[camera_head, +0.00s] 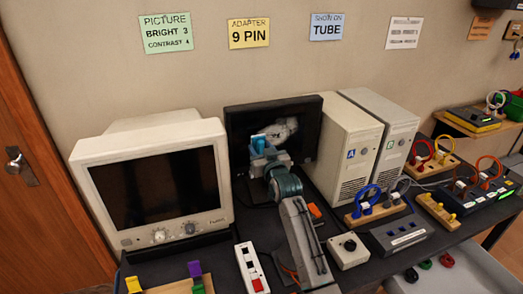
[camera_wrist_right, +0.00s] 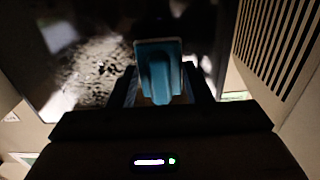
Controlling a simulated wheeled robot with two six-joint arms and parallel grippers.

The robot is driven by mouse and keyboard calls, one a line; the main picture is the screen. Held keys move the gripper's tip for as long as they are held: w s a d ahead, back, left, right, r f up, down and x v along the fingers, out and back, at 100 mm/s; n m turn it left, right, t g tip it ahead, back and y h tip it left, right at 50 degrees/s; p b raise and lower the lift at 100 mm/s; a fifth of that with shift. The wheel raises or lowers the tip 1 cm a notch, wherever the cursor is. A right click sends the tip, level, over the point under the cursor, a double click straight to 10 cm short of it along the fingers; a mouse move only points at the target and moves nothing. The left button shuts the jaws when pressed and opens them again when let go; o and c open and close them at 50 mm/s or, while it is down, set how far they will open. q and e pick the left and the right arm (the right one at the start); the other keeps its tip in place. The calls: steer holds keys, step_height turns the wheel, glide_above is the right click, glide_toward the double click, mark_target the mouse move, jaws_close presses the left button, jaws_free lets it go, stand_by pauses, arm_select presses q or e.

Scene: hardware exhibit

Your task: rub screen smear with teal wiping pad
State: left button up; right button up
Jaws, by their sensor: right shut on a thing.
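The teal wiping pad (camera_head: 258,143) is in my right gripper (camera_head: 262,155), in front of the dark flat screen (camera_head: 244,120). In the right wrist view, the teal pad (camera_wrist_right: 158,68) sits between the fingers of my right gripper (camera_wrist_right: 160,92), which is shut on its handle. A grey, speckled smear (camera_wrist_right: 88,72) shows on the dark screen to the left of the pad in that view. I cannot tell whether the pad touches the glass. In the head view the arm hides part of the screen. My left gripper is not in view.
A beige CRT monitor (camera_head: 155,185) stands left of the screen. Two beige computer towers (camera_head: 345,145) stand close on its right. A power strip (camera_head: 251,270), a knob box (camera_head: 348,250) and cable blocks (camera_head: 378,208) lie on the dark table around my arm.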

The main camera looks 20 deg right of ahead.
steer(key=shift+w+b, duration=0.35)
steer(key=shift+w, duration=0.7)
